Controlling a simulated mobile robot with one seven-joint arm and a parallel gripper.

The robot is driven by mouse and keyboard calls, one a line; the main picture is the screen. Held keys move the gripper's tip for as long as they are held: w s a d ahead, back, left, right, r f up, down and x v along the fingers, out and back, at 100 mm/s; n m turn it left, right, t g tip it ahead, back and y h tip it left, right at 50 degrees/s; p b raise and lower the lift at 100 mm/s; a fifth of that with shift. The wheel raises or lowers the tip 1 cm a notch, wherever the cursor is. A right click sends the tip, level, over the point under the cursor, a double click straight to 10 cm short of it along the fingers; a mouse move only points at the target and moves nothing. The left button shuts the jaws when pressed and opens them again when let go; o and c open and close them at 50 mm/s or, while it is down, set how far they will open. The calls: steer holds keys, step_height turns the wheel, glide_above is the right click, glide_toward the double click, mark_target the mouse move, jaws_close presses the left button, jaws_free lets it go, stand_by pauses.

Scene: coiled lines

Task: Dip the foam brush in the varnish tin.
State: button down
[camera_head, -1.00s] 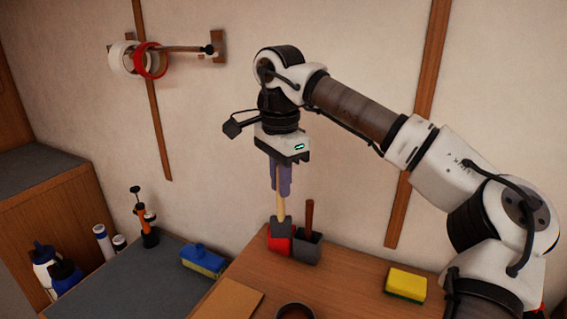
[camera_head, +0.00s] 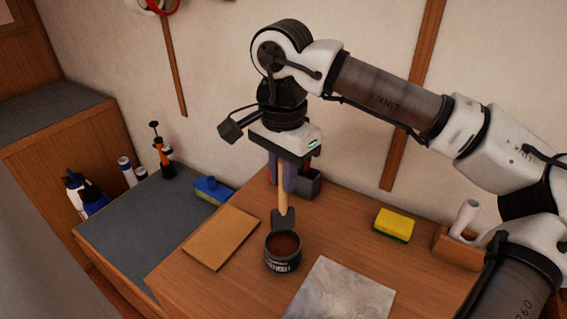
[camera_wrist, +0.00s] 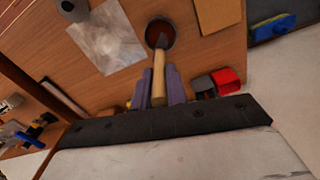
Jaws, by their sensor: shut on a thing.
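My gripper (camera_head: 283,180) is shut on the pale wooden handle of the foam brush (camera_head: 283,203), which hangs with its dark grey foam head down. The varnish tin (camera_head: 282,262) is a dark open tin with a light label and brown varnish in it, standing on the wooden bench top. In the head view the foam head shows just above the tin's far rim; whether it is over the opening is hard to tell. In the wrist view the brush handle (camera_wrist: 159,80) runs between the purple fingers (camera_wrist: 158,88) toward the tin (camera_wrist: 161,27).
A tan board (camera_head: 222,237) lies left of the tin and a grey mottled sheet (camera_head: 340,292) right of it. A yellow sponge (camera_head: 394,225) is farther right. A red holder (camera_wrist: 229,80) and a grey one (camera_wrist: 203,85) stand behind my gripper.

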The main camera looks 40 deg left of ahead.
mark_target(283, 210)
steer(key=shift+f+b, duration=2)
steer(key=shift+f, duration=0.95)
steer(key=shift+f+b, duration=0.55)
steer(key=shift+r, duration=0.1)
steer(key=shift+r+p, duration=2.5)
steer(key=shift+r, duration=0.95)
